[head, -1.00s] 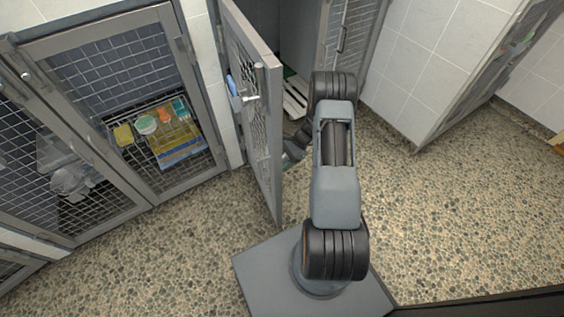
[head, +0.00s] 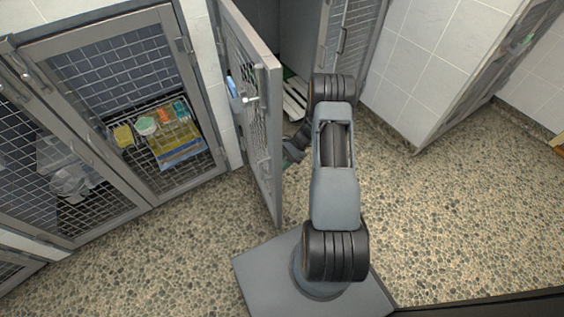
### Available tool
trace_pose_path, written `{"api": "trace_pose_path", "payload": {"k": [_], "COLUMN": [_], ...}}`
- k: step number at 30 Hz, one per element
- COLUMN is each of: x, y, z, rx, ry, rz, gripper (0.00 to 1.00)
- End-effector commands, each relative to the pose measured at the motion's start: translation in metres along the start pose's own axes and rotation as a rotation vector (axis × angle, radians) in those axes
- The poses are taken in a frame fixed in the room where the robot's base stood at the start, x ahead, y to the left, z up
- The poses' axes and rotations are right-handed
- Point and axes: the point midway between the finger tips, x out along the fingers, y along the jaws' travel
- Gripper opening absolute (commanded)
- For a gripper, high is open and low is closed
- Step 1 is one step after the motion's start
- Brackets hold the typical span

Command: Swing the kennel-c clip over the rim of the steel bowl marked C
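My arm rises from my base and reaches toward an open kennel door (head: 250,100) of grey frame and mesh. The arm's far end goes down behind the door's free edge, and my gripper's fingertips are hidden there. I cannot tell whether the gripper is open or shut. No steel bowl marked C and no bowl clip can be made out. The door stands swung outward, with a latch handle (head: 251,99) and a small blue item (head: 232,87) on its face. Inside the open kennel a white slatted piece (head: 295,98) shows, partly hidden by my arm.
On the left, a shut mesh door (head: 120,100) has a yellow cloth, tubs and bottles (head: 165,135) behind it. Another mesh kennel holds a crumpled grey-white bundle (head: 75,183). A white tiled wall (head: 430,65) stands to the right. The pebbled floor (head: 470,230) at right is clear.

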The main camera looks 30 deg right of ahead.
Motion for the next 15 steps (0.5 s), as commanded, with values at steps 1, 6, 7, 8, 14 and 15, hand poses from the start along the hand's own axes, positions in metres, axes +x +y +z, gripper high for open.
{"api": "trace_pose_path", "payload": {"k": [1, 6, 7, 8, 14, 15], "x": [0.0005, 0.0013, 0.0013, 0.0013, 0.0000, -0.0002], "y": [-0.0018, -0.0036, -0.0034, -0.0038, -0.0032, -0.0031], "z": [-0.0003, -0.0009, -0.0008, -0.0007, 0.0002, 0.0002], "rx": [-0.035, -0.200, -0.224, -0.247, -0.310, -0.310], "ry": [0.000, -0.006, -0.008, -0.008, -0.013, -0.012], "rz": [0.030, 0.194, 0.220, 0.242, 0.307, 0.307], "gripper": [0.10, 0.10, 0.10, 0.10, 0.10, 0.10]}}
